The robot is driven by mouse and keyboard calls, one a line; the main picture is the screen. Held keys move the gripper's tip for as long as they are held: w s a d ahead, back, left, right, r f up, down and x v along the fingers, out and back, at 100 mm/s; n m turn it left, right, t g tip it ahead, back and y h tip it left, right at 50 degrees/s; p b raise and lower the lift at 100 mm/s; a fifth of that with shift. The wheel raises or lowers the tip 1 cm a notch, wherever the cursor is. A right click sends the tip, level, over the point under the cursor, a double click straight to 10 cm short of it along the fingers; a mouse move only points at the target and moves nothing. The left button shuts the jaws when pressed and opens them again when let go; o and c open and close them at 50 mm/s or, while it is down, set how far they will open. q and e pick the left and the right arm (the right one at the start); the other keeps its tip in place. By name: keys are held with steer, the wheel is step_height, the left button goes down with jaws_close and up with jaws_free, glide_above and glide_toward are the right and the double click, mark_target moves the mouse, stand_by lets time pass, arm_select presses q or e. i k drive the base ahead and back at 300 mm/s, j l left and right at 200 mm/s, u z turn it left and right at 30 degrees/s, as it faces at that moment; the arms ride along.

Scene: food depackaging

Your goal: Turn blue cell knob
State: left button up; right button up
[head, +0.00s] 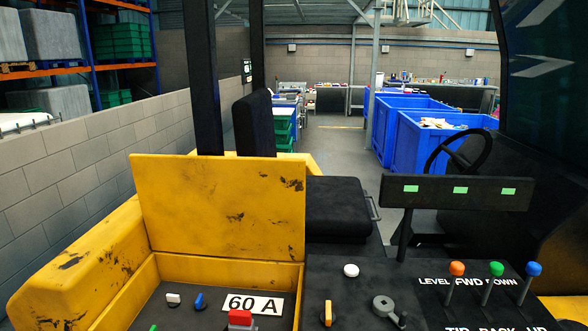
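A small blue knob (200,301) sits on the dark floor of an open yellow compartment, left of a white "60 A" label (253,303). A white knob (172,298) is to its left and a red block-like part (240,317) is to its right, nearer me. The tip of a green part (153,327) shows at the bottom edge. A yellow panel (215,205) stands upright behind the compartment. Neither of my grippers is in view, and nothing touches the blue knob.
Right of the compartment, a black console carries a white button (351,270), a yellow switch (328,313), a grey knob (383,305) and orange (457,269), green (496,269) and blue (534,269) levers. A black seat (338,208) and steering wheel (459,158) stand behind. Blue bins (415,150) are farther off.

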mark_target(200, 305)
steer(key=i+j, duration=0.1)
steer(key=j, duration=0.25)
steer(key=j+u, duration=0.1)
steer(key=j, duration=0.2)
steer(key=i+j, duration=0.15)
steer(key=j, duration=0.2)
steer(key=i+j+u, duration=0.1)
steer(key=j, duration=0.2)
